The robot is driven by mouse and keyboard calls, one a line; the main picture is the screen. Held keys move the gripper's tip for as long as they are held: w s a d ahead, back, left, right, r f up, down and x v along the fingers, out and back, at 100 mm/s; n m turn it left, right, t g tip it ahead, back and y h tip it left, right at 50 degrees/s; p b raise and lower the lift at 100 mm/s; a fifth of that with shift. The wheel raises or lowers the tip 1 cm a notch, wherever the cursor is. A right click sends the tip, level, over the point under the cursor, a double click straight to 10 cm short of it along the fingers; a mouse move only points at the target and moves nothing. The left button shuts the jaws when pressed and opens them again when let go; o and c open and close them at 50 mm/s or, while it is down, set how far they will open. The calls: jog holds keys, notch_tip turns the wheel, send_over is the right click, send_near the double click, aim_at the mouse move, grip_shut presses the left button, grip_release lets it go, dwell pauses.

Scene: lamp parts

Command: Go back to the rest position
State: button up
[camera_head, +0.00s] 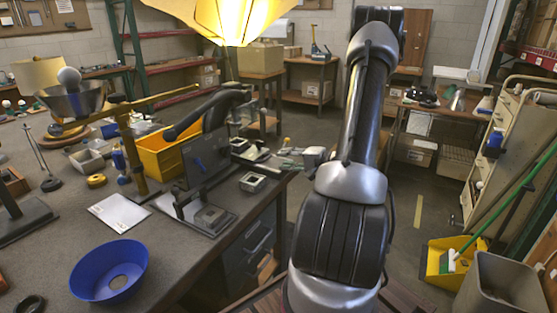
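My arm (340,215) rises from the bottom middle of the view, its silver and black upper link standing nearly upright to a dark joint (376,20) at the top. The workbench (185,262) is to the left of my arm.
A blue bowl-shaped shade (90,283), white card (119,212), yellow bin (160,157) and dark metal stand (197,209) are on the bench. A lit yellow shade (232,18) is above. Right are a grey bin (503,285) and yellow dustpan (437,262). Floor (405,215) behind is clear.

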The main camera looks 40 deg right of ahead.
jog(key=shift+s+d+r, duration=0.15)
jog(key=shift+s, duration=0.2)
dwell(0.3)
jog(key=s+a+r+n+g+y, duration=0.1)
jog(key=s+a+r+n+g, duration=0.4)
jog(key=a, duration=0.6)
jog(key=s+a+r+n+g+y, duration=0.2)
jog(key=s+a+r+n+g, duration=0.3)
jog(key=a+r, duration=0.4)
jog(key=s+r+n+h, duration=0.1)
jog(key=s+r+h, duration=0.2)
jog(key=s, duration=0.4)
jog(key=s+d+r+n+h, duration=0.1)
jog(key=s+r+n+h, duration=0.1)
jog(key=s+r+h, duration=0.2)
jog(key=shift+s+d+r+h, duration=0.15)
jog(key=shift+s+h, duration=0.85)
jog(key=shift+s, duration=0.35)
